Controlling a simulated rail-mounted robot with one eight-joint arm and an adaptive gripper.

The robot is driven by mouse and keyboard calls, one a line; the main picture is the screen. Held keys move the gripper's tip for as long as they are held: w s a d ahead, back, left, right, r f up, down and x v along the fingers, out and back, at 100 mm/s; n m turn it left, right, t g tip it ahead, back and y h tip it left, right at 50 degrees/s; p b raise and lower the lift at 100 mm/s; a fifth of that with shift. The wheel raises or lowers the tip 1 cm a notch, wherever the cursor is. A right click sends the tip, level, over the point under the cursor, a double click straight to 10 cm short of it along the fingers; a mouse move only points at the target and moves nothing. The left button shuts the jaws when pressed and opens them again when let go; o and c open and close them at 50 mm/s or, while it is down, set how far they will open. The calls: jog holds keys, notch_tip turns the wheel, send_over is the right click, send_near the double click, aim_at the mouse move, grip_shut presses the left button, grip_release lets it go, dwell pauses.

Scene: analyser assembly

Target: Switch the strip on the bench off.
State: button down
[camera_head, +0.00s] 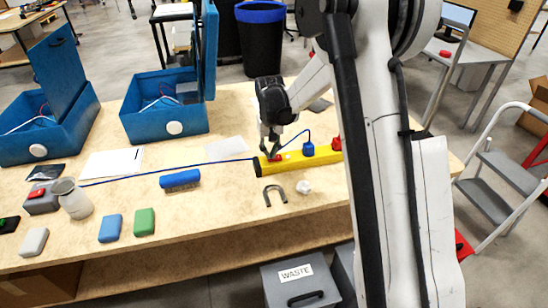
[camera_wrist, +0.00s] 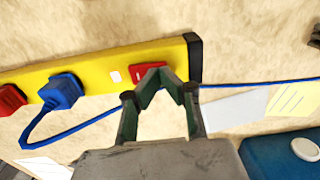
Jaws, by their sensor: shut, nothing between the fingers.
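The yellow power strip (camera_head: 293,160) lies on the bench and crosses the upper left of the wrist view (camera_wrist: 112,64). Its red switch (camera_wrist: 143,72) is near the black end cap, beside a small white patch. The switch also shows in the head view (camera_head: 276,158), just under my fingers. My gripper (camera_head: 270,154) is shut and empty, pointing down at the switch end of the strip. In the wrist view my fingertips (camera_wrist: 155,72) overlap the switch's edge and partly hide it. I cannot tell whether they touch it, nor which way the switch is set.
A blue plug (camera_wrist: 63,92) and a red plug (camera_wrist: 11,98) sit in the strip. A blue cable (camera_head: 150,175) runs left across the bench (camera_head: 225,215). A grey horseshoe-shaped piece (camera_head: 275,195) and a white lump (camera_head: 304,187) lie in front. Blue cases (camera_head: 165,118) stand behind left.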

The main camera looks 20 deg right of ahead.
jog(key=shift+f, duration=0.2)
jog(key=shift+r, duration=0.1)
jog(key=shift+r+p, duration=1.4)
jog(key=shift+r, duration=2.05)
